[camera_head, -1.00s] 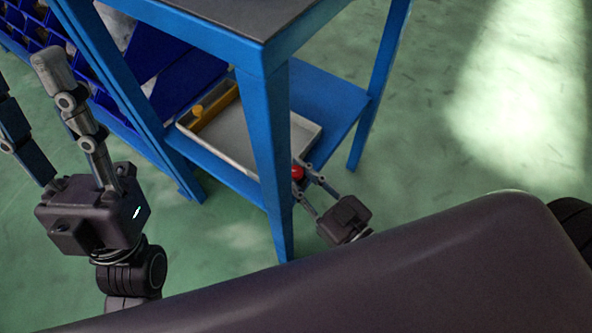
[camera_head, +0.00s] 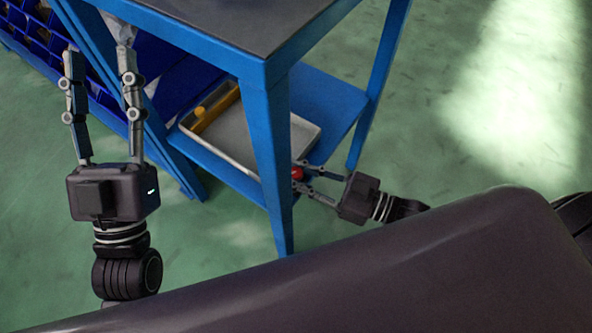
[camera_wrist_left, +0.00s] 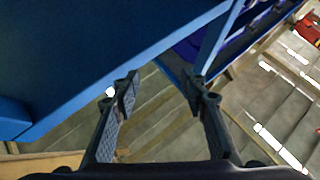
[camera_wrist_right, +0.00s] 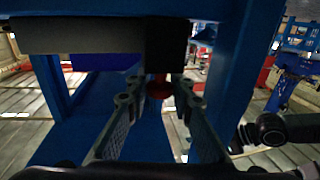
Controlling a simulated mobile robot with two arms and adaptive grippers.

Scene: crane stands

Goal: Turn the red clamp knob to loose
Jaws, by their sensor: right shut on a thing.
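The red clamp knob (camera_head: 297,173) is small and round, beside the lower shelf's front edge near the blue table leg. It also shows in the right wrist view (camera_wrist_right: 159,87), between the far ends of the fingers, under a dark block. My right gripper (camera_head: 302,176) comes in from the right with its fingers around the knob and is shut on it. Its fingertips are partly hidden near the leg. My left gripper (camera_head: 97,66) is at the left, fingers pointing up and apart, with nothing between them. In the left wrist view (camera_wrist_left: 162,82) it is open and empty.
A blue table (camera_head: 277,150) with a dark top (camera_head: 235,22) stands in front of me. A pale tray (camera_head: 232,140) with a yellow piece (camera_head: 201,112) sits on its lower shelf (camera_head: 325,105). Blue bins are at the far left. Green floor is free at the right.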

